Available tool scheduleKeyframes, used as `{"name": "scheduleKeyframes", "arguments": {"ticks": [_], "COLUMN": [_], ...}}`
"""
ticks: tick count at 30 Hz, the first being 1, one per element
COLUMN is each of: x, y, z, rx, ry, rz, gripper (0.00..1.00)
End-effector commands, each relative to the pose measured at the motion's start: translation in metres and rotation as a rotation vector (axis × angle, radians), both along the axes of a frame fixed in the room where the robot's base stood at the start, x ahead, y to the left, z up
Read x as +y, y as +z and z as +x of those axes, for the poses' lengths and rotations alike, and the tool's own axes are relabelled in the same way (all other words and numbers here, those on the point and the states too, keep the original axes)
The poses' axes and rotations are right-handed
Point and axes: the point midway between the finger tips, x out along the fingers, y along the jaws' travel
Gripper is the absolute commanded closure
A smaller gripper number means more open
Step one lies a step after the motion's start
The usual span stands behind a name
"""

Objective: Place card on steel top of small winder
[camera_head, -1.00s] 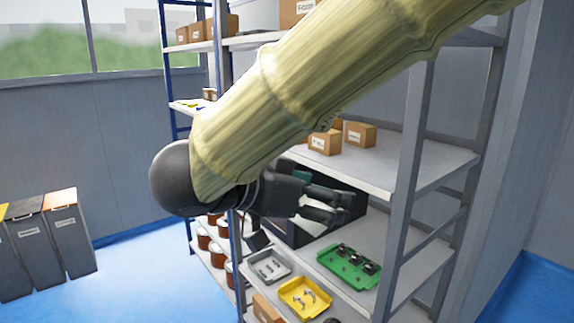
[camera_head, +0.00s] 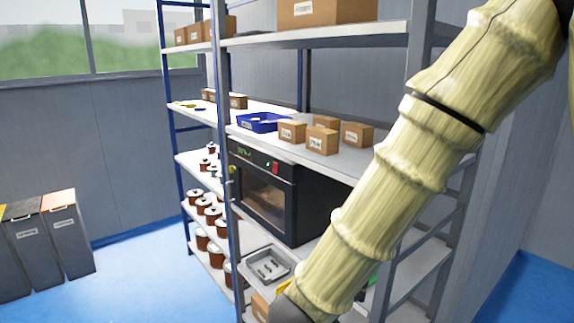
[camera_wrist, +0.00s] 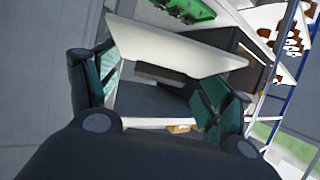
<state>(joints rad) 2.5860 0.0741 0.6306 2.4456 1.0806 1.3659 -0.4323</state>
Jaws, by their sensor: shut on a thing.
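In the wrist view my gripper (camera_wrist: 158,88) has its two dark fingers with teal pads set wide apart. A flat pale cream panel (camera_wrist: 178,48), which looks like the card, spans between the fingers, with its wide edge away from the palm. I take it to be held between them, though the exact contact is not clear. In the head view my gripper is out of sight; only my arm shows, reaching down to the bottom edge. I cannot make out the small winder or its steel top in either view.
A shelf rack holds a black oven (camera_head: 268,195), cardboard boxes (camera_head: 322,139), a blue tray (camera_head: 243,122) and a grey tray (camera_head: 267,266). Brown jars (camera_head: 203,240) stand on the left shelves. Bins (camera_head: 66,235) stand by the left wall. A green tray (camera_wrist: 187,9) shows in the wrist view.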

Motion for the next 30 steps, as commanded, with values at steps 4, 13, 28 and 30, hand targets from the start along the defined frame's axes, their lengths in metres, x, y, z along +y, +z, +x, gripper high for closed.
{"name": "scheduleKeyframes", "arguments": {"ticks": [4, 13, 28, 30], "x": [-0.012, -0.033, -0.061, -0.064], "y": [-0.04, -0.111, -0.209, -0.217], "z": [0.008, 0.026, 0.049, 0.052], "rx": [0.006, 0.004, 0.002, 0.001], "ry": [0.073, 0.219, 0.422, 0.439], "rz": [-0.002, -0.002, 0.001, 0.001], "gripper": [0.44, 0.44, 0.44, 0.44]}}
